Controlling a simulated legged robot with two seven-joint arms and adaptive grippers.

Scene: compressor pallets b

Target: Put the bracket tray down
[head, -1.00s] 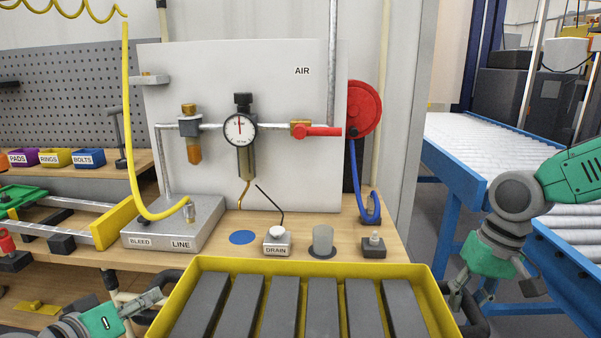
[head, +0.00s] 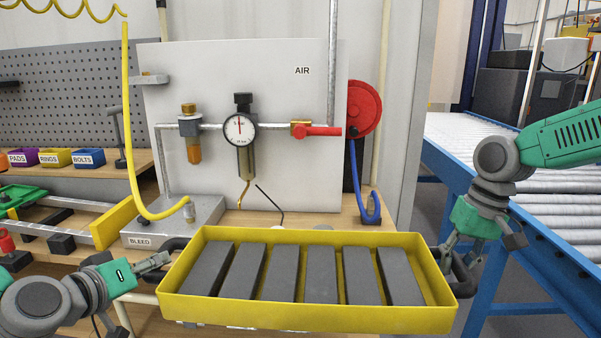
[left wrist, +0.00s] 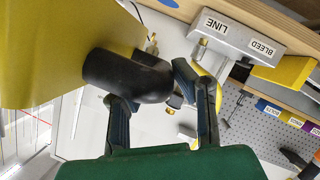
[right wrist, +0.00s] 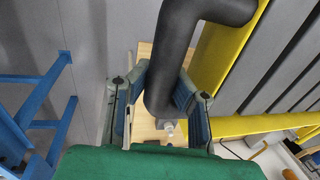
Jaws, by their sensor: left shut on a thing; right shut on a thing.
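The yellow bracket tray (head: 310,319) holds several dark grey brackets (head: 285,272) in a row and hangs in front of the bench, roughly level. My left gripper (head: 165,262) is shut on the tray's black left handle (head: 176,245); the left wrist view shows its fingers (left wrist: 160,100) around the black handle (left wrist: 125,77). My right gripper (head: 450,262) is shut on the right handle (head: 468,272); the right wrist view shows its fingers (right wrist: 160,105) on either side of that handle (right wrist: 180,50). The tray's underside is hidden in the head view.
The wooden bench (head: 290,218) behind the tray carries the air panel (head: 280,70), the bleed block (head: 180,225) and the blue hose (head: 365,185). The tray hides part of the bench front. A blue-framed roller conveyor (head: 470,140) stands at the right, behind my right arm.

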